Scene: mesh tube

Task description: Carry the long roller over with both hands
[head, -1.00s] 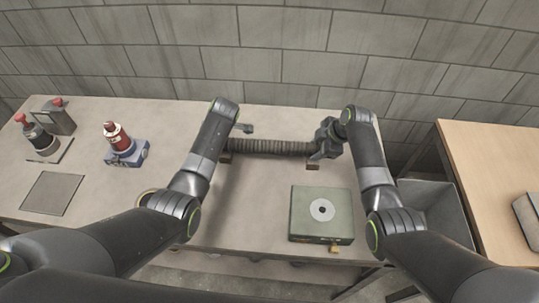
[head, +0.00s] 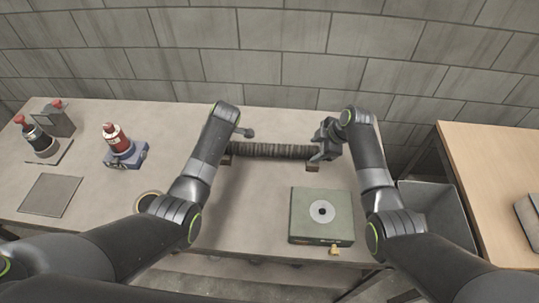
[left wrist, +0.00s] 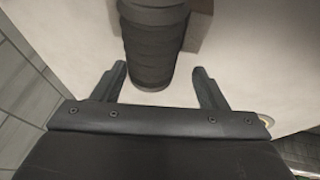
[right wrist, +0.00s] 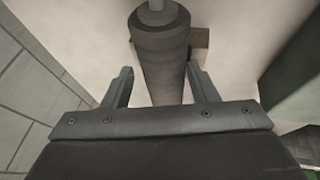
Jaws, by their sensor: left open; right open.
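The long roller (head: 272,151), a dark ribbed tube, lies level left to right on two small brown supports at the back of the grey table. My left gripper is mostly hidden behind its arm in the head view. In the left wrist view its open fingers (left wrist: 162,86) stand either side of the roller's end (left wrist: 152,55). My right gripper (head: 318,153) is at the roller's right end. In the right wrist view its open fingers (right wrist: 161,88) straddle the roller (right wrist: 163,60), whose stepped end shows. Neither gripper grips it.
A green box (head: 321,215) with a white disc stands in front of the roller. A red and blue device (head: 122,148), a dark red-topped device (head: 40,138) and a flat grey plate (head: 50,195) are at left. A grey bin (head: 437,212) and wooden table (head: 485,175) are at right.

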